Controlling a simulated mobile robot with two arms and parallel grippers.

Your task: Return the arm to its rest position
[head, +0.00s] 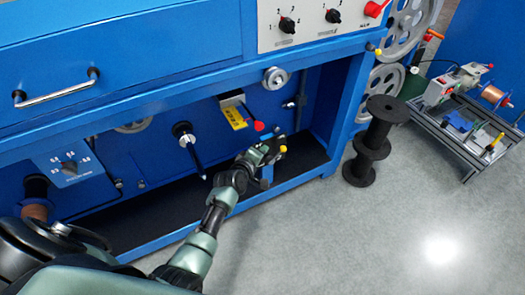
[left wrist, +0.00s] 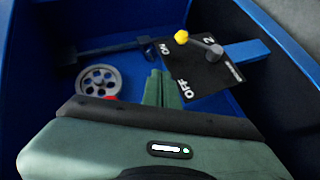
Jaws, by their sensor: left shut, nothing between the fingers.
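My left arm (head: 213,215) comes in from the lower left and reaches into the open lower bay of the blue machine. My left gripper (head: 270,150) is at the bay's right part, close to a yellow-tipped lever (head: 282,149), and partly covers its surroundings. In the left wrist view the gripper's fingers (left wrist: 162,90) are shut with nothing between them. They are beside a black plate (left wrist: 205,70) marked ON and OFF, which carries the yellow-tipped lever (left wrist: 195,42). I cannot tell whether they touch it. My right gripper is not in view.
A red-tipped lever (head: 258,126) and a black-handled lever (head: 190,150) stick out from the machine's back panel. The bay's blue front edge (head: 300,181) lies below the gripper. Black spools (head: 372,142) and a small bench machine (head: 465,105) stand at right. Grey floor in front is clear.

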